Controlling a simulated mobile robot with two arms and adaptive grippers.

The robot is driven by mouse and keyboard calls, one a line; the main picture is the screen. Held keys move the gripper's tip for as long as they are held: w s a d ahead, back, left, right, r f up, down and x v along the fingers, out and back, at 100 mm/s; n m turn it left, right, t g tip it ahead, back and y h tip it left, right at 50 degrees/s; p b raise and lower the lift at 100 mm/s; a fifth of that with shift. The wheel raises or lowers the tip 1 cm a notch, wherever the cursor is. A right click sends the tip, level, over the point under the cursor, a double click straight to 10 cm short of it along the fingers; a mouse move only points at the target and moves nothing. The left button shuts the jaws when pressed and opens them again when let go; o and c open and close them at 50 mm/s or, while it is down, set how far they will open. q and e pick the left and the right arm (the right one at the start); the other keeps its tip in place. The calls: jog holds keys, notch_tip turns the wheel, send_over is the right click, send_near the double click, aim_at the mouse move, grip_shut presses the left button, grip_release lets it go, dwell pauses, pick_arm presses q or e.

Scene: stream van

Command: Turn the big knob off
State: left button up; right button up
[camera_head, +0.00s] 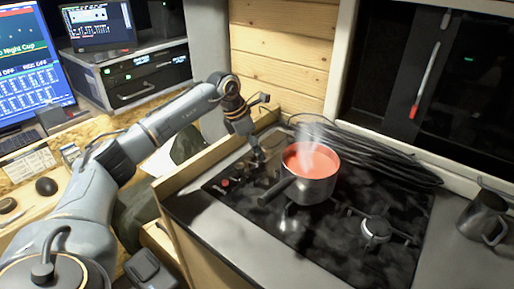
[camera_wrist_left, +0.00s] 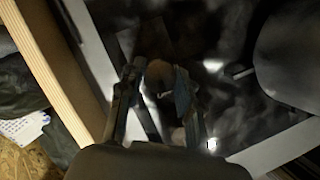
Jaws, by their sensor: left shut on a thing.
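The big knob (camera_wrist_left: 160,73) shows in the left wrist view as a dark, rounded shape between my left fingers on the black stovetop (camera_head: 326,240). My left gripper (camera_head: 258,158) reaches down to the stovetop's back left part, left of the pot. In the left wrist view my left gripper (camera_wrist_left: 157,92) has one finger on each side of the knob and is shut on it. In the head view the gripper mostly hides the knob, and I cannot read its setting. My right gripper is in neither view.
A steaming pot of red liquid (camera_head: 318,188) stands close to the right of my gripper, its dark handle (camera_head: 276,191) pointing front left. Black cables (camera_head: 385,160) lie behind the pot. A mug (camera_head: 482,217) stands far right.

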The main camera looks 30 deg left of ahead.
pick_arm(q)
jog(key=shift+m, duration=0.3)
jog(key=o, duration=1.2)
jog(key=shift+c, duration=0.2)
jog(key=shift+r, duration=0.1)
jog(key=v, duration=1.2)
jog(key=shift+w+a, duration=0.1)
